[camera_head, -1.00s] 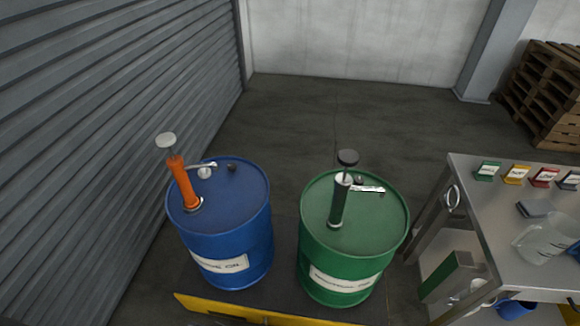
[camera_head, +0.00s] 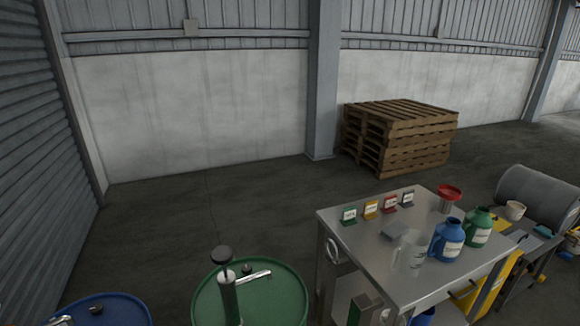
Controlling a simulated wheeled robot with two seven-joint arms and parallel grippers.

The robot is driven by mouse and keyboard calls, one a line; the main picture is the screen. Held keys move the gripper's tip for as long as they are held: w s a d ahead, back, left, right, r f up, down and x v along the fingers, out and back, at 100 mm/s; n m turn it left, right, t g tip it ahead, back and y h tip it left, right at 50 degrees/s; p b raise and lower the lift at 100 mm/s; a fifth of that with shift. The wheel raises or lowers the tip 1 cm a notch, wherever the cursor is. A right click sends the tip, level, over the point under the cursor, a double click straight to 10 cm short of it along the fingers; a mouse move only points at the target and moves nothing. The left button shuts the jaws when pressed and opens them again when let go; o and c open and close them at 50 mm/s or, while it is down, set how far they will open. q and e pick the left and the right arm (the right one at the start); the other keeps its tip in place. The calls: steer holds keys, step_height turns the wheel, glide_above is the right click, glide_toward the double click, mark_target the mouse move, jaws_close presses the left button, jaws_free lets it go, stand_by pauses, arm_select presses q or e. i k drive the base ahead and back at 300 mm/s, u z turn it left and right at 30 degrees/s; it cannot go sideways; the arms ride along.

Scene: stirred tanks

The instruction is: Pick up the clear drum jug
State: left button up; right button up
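The clear jug (camera_head: 411,253) stands upright on the steel table (camera_head: 372,258), near its front middle. It is see-through, with its handle towards the left. A blue jug (camera_head: 447,240) and a green jug (camera_head: 478,227) stand to its right. Neither of my grippers is in the head view.
A green drum (camera_head: 276,297) with a hand pump (camera_head: 228,290) stands left of the table, and a blue drum (camera_head: 105,310) is at the lower left. Small coloured label cards (camera_head: 370,210) and a red funnel (camera_head: 449,193) are on the table. Pallets (camera_head: 400,135) are stacked behind.

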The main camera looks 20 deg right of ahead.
mark_target(408, 259)
steer(key=z, duration=3.8)
steer(key=i, duration=1.2)
steer(key=u, duration=2.05)
